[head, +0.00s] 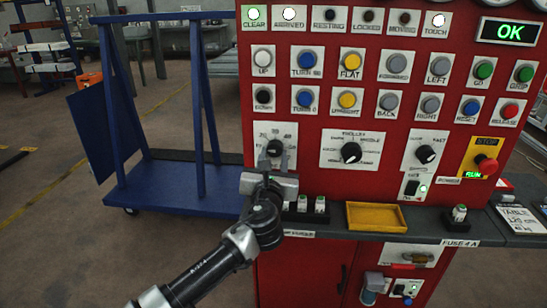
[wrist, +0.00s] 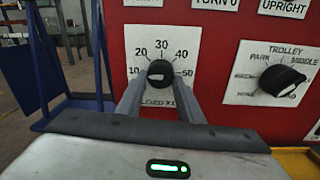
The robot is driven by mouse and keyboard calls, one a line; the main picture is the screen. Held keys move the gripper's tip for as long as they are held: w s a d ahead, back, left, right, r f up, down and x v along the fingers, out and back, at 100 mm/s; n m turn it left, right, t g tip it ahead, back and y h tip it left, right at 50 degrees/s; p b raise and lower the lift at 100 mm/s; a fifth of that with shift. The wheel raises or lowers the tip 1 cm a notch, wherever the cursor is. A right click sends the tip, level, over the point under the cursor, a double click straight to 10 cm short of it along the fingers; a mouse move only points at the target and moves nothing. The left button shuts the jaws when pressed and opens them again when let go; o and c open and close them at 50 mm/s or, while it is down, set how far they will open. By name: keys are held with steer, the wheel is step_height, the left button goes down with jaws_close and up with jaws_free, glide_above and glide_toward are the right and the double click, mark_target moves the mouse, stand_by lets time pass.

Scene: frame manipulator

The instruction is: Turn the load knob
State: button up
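The load knob (wrist: 160,72) is a dark round knob on a white dial plate (wrist: 138,42) marked with numbers such as 20, 30, 40 and 50. Its light mark shows on the knob face, but I cannot tell which number it is set to. In the head view the knob (head: 274,147) is at the lower left of the red panel. My gripper (wrist: 159,86) is in front of the plate with its fingers apart, one on each side of the knob. A gap seems to show on both sides. My gripper (head: 274,162) partly hides the plate in the head view.
The trolley knob (head: 351,153) is to the right on the red panel (head: 310,175), below rows of buttons. A blue trolley frame (head: 180,190) stands at left.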

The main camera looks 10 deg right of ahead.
steer(key=shift+m, duration=0.3)
steer(key=m, duration=0.2)
steer(key=shift+a+r+m+p, duration=0.1)
steer(key=shift+m+p, duration=0.3)
steer(key=m, duration=0.3)
steer(key=shift+w+m, duration=0.1)
steer(key=shift+m, duration=0.3)
steer(key=m, duration=0.3)
steer(key=shift+a+r+m+p, duration=0.1)
steer(key=shift+m+p, duration=0.2)
steer(key=m, duration=0.3)
steer(key=shift+m, duration=0.4)
steer(key=m, duration=0.4)
steer(key=m+h, duration=0.1)
steer(key=m, duration=0.1)
steer(key=shift+r+m, duration=0.25)
steer(key=shift+m, duration=0.15)
steer(key=m, duration=0.6)
steer(key=shift+r, duration=0.1)
